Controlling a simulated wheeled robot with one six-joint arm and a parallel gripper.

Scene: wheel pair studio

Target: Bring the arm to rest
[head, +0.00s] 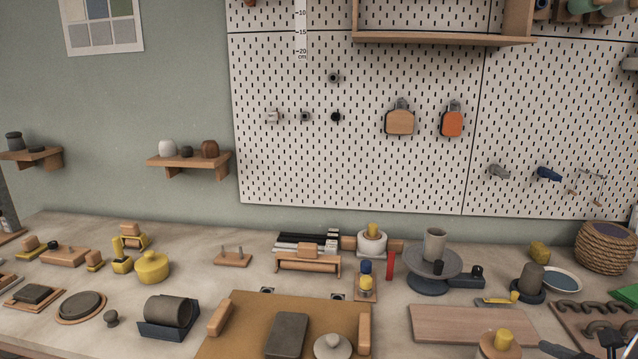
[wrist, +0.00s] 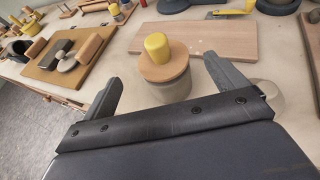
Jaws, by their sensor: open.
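My gripper (wrist: 162,70) shows in the wrist view with its two dark fingers spread wide and nothing held between them. A grey jar (wrist: 168,88) with a round wooden lid and a yellow knob stands beyond the fingertips, in line with the gap. The picture does not settle how far it is from them. The jar's lid and yellow knob (head: 502,341) also show at the bottom edge of the head view. Dark parts at the lower right of the head view may be my gripper, but I cannot tell.
A wooden board (head: 475,325) lies behind the jar. A brown mat (head: 250,325) with a dark block (head: 287,334) is to the left. A turntable (head: 433,262) bearing a grey cup stands behind. The bench is crowded; the pegboard (head: 370,180) rises at its back.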

